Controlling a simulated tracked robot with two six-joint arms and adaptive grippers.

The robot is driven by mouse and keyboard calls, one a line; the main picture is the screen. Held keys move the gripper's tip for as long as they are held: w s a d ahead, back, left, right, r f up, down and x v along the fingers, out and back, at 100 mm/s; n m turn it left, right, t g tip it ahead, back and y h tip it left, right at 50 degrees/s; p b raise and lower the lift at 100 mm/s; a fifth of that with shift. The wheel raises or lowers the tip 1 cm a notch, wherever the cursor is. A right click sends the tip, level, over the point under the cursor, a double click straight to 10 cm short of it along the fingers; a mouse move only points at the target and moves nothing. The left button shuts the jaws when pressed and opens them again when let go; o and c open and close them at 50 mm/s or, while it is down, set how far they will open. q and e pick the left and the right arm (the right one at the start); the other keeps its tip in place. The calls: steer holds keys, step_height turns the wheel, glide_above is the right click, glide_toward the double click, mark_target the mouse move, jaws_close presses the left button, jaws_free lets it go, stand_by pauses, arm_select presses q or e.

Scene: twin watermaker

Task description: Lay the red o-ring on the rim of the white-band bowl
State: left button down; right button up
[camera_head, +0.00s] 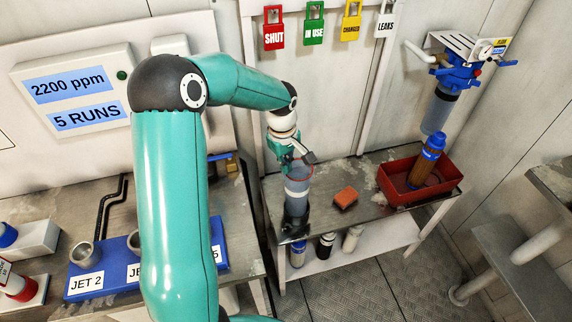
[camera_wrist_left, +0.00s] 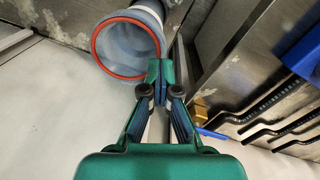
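The white-band bowl (camera_head: 297,188) is a grey upright cup on the near left part of the bench, with a pale band around it. The red o-ring (camera_head: 312,169) is at the bowl's mouth. In the left wrist view the o-ring (camera_wrist_left: 93,50) lines up with the mouth of the bowl (camera_wrist_left: 150,12), whose inside shows through it. I cannot tell whether it touches the rim all round. My left gripper (camera_wrist_left: 160,70) has its fingertips nearly together on the o-ring's edge; the contact is partly hidden. It also shows above the bowl in the head view (camera_head: 304,158). My right gripper is out of view.
An orange block (camera_head: 346,197) lies right of the bowl. A red tray (camera_head: 392,190) farther right holds a brown cylinder with a blue cap (camera_head: 431,155). A blue filter unit (camera_head: 445,90) hangs on the wall. A blue jet rack (camera_head: 107,277) stands at lower left.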

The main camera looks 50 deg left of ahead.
arm_select(q)
steer(key=shift+r, duration=0.15)
steer(key=c, duration=1)
jaws_free()
steer(key=shift+r, duration=0.1)
step_height(320, 180, up, 6)
steer(key=p, duration=0.4)
stand_by(0.3)
stand_by(0.9)
